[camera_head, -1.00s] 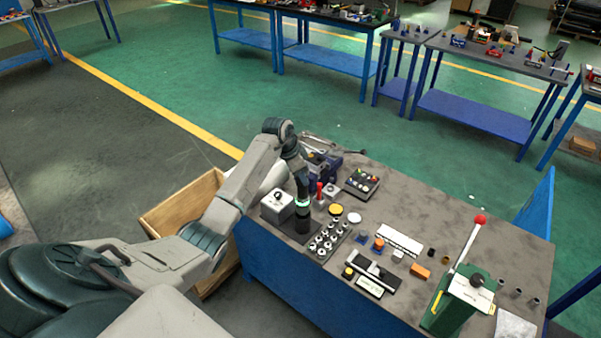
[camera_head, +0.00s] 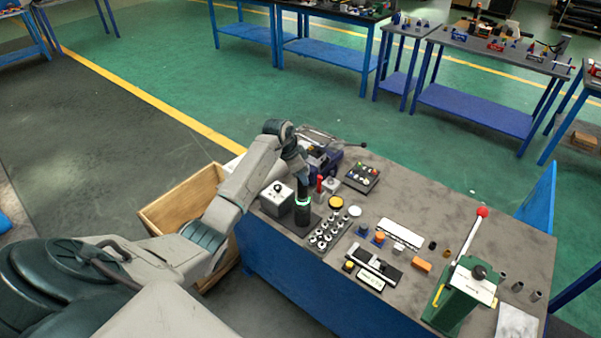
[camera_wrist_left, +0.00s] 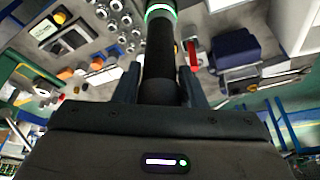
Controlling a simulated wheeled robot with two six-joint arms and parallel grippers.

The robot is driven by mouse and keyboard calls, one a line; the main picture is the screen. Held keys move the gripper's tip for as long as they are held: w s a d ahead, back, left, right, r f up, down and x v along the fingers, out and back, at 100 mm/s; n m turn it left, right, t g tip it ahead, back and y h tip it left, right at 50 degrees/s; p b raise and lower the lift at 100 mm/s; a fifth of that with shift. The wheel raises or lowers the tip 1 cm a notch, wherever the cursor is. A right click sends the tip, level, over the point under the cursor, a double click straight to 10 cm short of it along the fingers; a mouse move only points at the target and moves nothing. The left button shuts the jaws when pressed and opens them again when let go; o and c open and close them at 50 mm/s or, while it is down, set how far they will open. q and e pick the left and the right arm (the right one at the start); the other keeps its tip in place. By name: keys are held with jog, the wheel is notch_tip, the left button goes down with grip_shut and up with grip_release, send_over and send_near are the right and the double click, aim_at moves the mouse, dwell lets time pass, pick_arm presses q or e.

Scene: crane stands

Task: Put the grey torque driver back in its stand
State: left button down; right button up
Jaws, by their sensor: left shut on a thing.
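I cannot tell whether the driver is seated there or just above. My right gripper is not in view.
A grey box with a knob (camera_head: 277,199) is close left of the driver. A tray of several round sockets (camera_head: 326,233) is close right. A red-handled part (camera_head: 319,183) stands behind. A green lever press (camera_head: 458,297) is far right. A wooden crate (camera_head: 160,222) is beside the bench.

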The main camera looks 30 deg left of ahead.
pick_arm(q)
jog(key=shift+f, duration=0.45)
jog(key=c, duration=0.9)
grip_release()
jog(key=shift+c, duration=0.2)
jog(key=shift+o, duration=0.6)
jog(key=shift+s+f, duration=0.1)
jog(key=p+v, duration=0.4)
jog(key=v, duration=0.1)
jog(key=shift+p, duration=0.3)
